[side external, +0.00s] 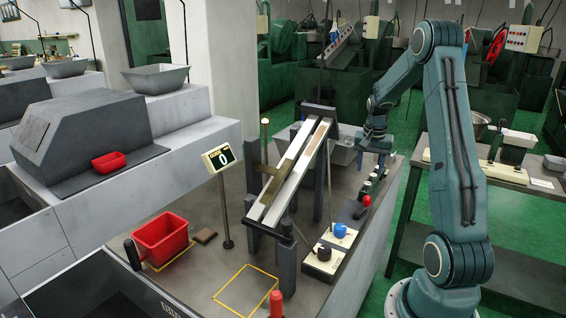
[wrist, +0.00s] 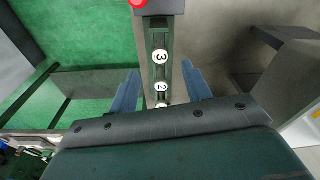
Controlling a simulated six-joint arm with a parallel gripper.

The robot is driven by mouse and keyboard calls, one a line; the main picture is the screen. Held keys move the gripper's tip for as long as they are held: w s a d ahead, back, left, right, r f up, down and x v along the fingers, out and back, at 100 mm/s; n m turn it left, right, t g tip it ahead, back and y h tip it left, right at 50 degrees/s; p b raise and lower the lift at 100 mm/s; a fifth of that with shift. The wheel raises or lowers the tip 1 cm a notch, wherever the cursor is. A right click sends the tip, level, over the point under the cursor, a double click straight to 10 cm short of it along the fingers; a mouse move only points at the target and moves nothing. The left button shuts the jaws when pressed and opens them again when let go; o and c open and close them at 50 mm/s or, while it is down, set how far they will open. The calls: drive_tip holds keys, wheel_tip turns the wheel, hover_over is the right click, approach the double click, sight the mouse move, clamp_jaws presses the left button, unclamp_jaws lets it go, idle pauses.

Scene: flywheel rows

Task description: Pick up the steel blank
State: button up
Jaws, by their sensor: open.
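I cannot clearly make out a steel blank in either view. My gripper (side external: 377,143) is at the right side of the bench, above a dark narrow rack (side external: 374,184). In the wrist view my gripper (wrist: 161,90) is open, with its blue fingers apart on both sides of that rack. White round markers numbered 3 (wrist: 160,57) and 2 (wrist: 161,87) show along the rack, with another partly hidden below by the gripper body. Nothing is visibly held.
A sloping chute (side external: 292,172) stands mid-bench on dark posts. A red bin (side external: 160,240), a display reading 0 (side external: 218,158), a small brown block (side external: 205,236), and blue (side external: 340,230) and black (side external: 324,253) knobs surround it. A yellow outlined square (side external: 246,288) is empty.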

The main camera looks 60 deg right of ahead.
sight(367, 183)
drive_tip(key=shift+f, duration=0.15)
drive_tip(key=shift+d+f, duration=0.2)
drive_tip(key=shift+f, duration=1.05)
drive_tip(key=shift+d+f, duration=0.2)
drive_tip(key=shift+f, duration=1.05)
drive_tip(key=shift+w, duration=0.1)
drive_tip(key=c, duration=1)
